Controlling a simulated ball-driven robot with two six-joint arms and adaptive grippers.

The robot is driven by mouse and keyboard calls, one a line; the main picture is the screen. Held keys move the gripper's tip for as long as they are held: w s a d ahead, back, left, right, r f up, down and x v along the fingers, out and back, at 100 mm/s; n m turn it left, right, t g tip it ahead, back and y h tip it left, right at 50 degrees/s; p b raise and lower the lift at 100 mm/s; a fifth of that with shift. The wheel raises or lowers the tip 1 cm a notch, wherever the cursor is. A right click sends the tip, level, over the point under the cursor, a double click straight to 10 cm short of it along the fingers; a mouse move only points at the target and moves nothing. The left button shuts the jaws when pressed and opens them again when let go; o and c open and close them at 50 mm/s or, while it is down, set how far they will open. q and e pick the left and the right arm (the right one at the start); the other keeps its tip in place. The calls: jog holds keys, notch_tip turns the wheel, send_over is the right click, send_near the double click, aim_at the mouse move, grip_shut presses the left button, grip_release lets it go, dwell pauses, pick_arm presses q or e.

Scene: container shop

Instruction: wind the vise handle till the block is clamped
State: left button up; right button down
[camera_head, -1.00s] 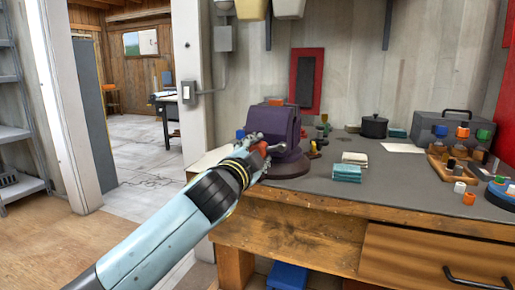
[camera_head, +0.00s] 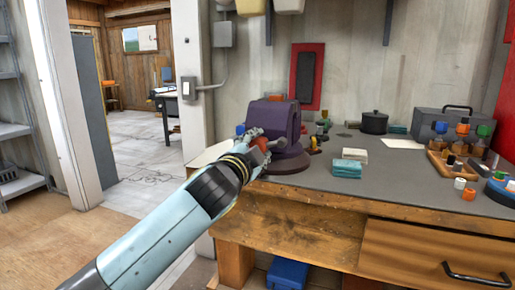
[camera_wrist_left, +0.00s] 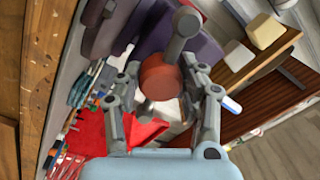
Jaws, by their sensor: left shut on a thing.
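The purple vise (camera_head: 275,118) stands on a round base near the left end of the workbench. Its handle is a grey rod (camera_wrist_left: 182,36) with a rounded end, crossing a red-brown round hub (camera_wrist_left: 160,76) in the left wrist view. My left gripper (camera_head: 260,143) is at the front of the vise, shut on the handle, with its fingers (camera_wrist_left: 163,88) on both sides of the hub. The grey rod (camera_head: 277,144) sticks out to the right of the gripper. A small orange-brown piece shows at the vise top; I cannot tell if it is the block, or whether it is clamped.
The workbench (camera_head: 330,197) has folded cloths (camera_head: 347,169) right of the vise. A black pot (camera_head: 374,123), a grey toolbox (camera_head: 443,126) and a wooden tray (camera_head: 455,168) of small containers stand farther right. The bench front between vise and tray is mostly clear.

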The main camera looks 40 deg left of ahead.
dwell(0.3)
pick_arm(q)
jog(key=o, duration=1.2)
jog(key=shift+s, duration=0.1)
jog(key=v, duration=1.1)
jog(key=shift+s+d, duration=0.15)
jog(key=shift+s, duration=0.25)
jog(key=shift+f, duration=0.1)
